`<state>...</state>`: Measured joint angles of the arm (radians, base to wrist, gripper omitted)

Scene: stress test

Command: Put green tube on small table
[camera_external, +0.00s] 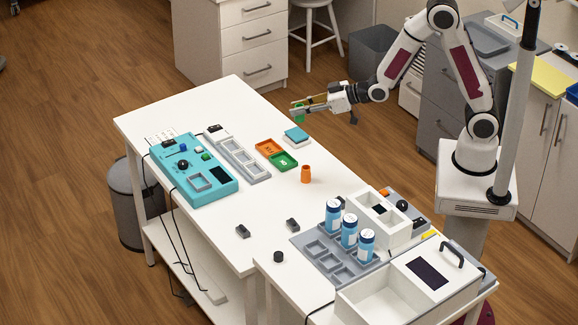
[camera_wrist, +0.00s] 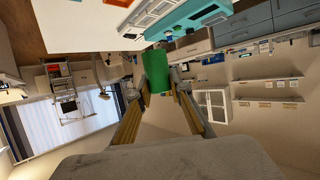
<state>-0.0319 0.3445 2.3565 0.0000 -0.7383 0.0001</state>
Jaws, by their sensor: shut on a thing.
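The green tube (camera_external: 299,115) is between the fingers of my gripper (camera_external: 302,107), in the air beyond the right edge of the long white table (camera_external: 215,235). In the wrist view the tube (camera_wrist: 158,73) sits between both fingertips of my gripper (camera_wrist: 159,84), with its sides touched by them. A smaller white table (camera_external: 275,275) adjoins the long one at the lower right, holding a grey rack, bottles and white boxes. The frames do not make certain which table is the small one.
An orange tube (camera_external: 306,175) stands on the long table near its right edge. Orange (camera_external: 268,148) and green (camera_external: 283,162) trays, a teal panel (camera_external: 194,171) and a grey holder (camera_external: 243,160) lie farther back. The long table's middle is mostly clear.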

